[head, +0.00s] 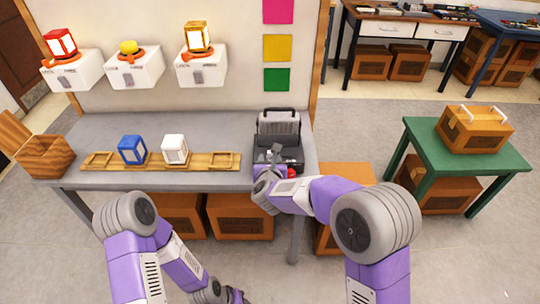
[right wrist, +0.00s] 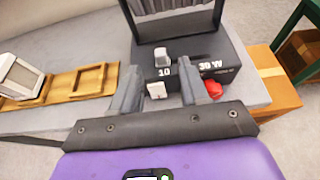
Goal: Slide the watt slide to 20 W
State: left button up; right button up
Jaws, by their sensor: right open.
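The dark grey device (head: 277,150) stands at the right end of the grey table, with its ribbed lid raised. In the right wrist view its front panel (right wrist: 228,76) carries the labels 10 and 30 W. A light grey slide knob (right wrist: 162,56) stands just above the 10, at the left end of the scale. My right gripper (right wrist: 158,78) is open and empty, its fingers at the device's front, with the knob beyond and between them. It also shows in the head view (head: 270,168). My left gripper (head: 236,297) is low at the bottom edge; its jaws are unclear.
A white switch (right wrist: 157,91) and a red knob (right wrist: 213,90) sit low on the device, close to my right fingers. A wooden tray (head: 214,160) with blue and white lanterns lies left of the device. A green table (head: 458,150) stands to the right.

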aim_at(270, 154)
jog(key=x, duration=0.6)
jog(key=shift+f, duration=0.2)
grip_shut()
